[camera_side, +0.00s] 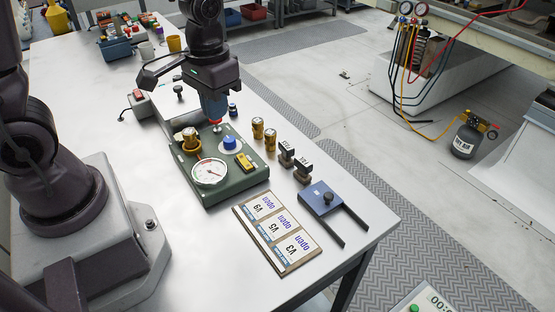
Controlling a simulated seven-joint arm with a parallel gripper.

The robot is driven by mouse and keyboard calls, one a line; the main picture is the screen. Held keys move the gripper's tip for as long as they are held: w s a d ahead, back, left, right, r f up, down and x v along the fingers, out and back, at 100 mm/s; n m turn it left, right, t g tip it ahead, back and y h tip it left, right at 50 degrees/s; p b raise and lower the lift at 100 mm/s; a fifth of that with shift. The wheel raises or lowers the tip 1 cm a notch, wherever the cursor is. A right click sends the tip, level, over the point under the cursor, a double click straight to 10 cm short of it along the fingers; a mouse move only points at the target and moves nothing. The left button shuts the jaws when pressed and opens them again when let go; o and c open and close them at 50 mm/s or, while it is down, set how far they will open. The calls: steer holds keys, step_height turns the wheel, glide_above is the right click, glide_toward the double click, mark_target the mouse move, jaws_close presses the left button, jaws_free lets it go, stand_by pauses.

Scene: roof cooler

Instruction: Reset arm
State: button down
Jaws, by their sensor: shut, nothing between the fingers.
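My arm comes down from the top of the picture over the metal bench. My gripper (213,105) is shut and empty, pointing down just above the back part of the green box (222,191). A small red part (216,123) shows right under its tip; I cannot tell whether they touch. The box carries a round white dial gauge (209,173), a brass fitting (190,140), a blue knob (230,143) and a yellow block (245,162).
Brass fittings (257,128) and dark-based blocks (287,153) stand right of the box. A card board (278,232) marked "open" and a blue plate with two dark prongs (320,198) lie in front. A blue bin (118,47) and cups stand behind.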

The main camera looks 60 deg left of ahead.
steer(key=s+d+r+m+t, duration=0.1)
steer(key=s+r+t, duration=0.4)
steer(key=r, duration=0.8)
steer(key=s+m, duration=0.1)
steer(key=s, duration=0.2)
steer(key=shift+d+r+t, duration=0.35)
steer(key=shift+d+t, duration=0.05)
